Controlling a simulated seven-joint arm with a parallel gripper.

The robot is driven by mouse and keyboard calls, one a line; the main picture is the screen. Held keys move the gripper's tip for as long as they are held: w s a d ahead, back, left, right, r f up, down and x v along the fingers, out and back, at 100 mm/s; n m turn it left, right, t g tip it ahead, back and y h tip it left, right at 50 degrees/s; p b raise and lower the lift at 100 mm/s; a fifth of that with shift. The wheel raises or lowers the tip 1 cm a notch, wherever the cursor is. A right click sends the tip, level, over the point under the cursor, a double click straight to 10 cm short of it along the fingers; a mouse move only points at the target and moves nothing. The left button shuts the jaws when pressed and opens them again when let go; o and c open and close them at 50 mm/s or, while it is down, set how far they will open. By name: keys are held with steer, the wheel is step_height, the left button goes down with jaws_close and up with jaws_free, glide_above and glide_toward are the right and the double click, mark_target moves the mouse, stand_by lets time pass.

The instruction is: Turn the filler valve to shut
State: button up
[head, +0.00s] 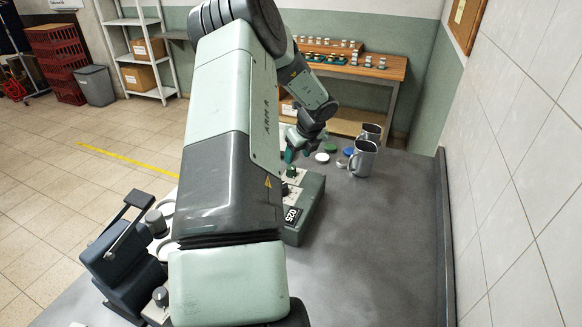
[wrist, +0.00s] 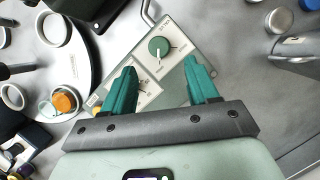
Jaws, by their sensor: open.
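A round green knob (wrist: 159,46) with a pale pointer line sits on a light panel (wrist: 180,40) in the wrist view. The knob lies just beyond the fingertips, roughly centred. A second dial on the panel is partly hidden by the left finger. In the head view my gripper (head: 290,155) is partly hidden by my arm.
Two steel mugs (head: 364,160) stand right of the box, with green, white (head: 322,157) and blue lids near them. A pale round platform (wrist: 75,60) with white rings and an orange-topped piece (wrist: 65,102) lies left. The grey table (head: 380,240) is clear at the right front.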

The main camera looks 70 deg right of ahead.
mark_target(292, 168)
steer(key=x, duration=0.7)
steer(key=shift+w+f, duration=0.15)
steer(key=shift+f, duration=0.2)
steer(key=shift+c, duration=0.2)
steer(key=c, duration=1)
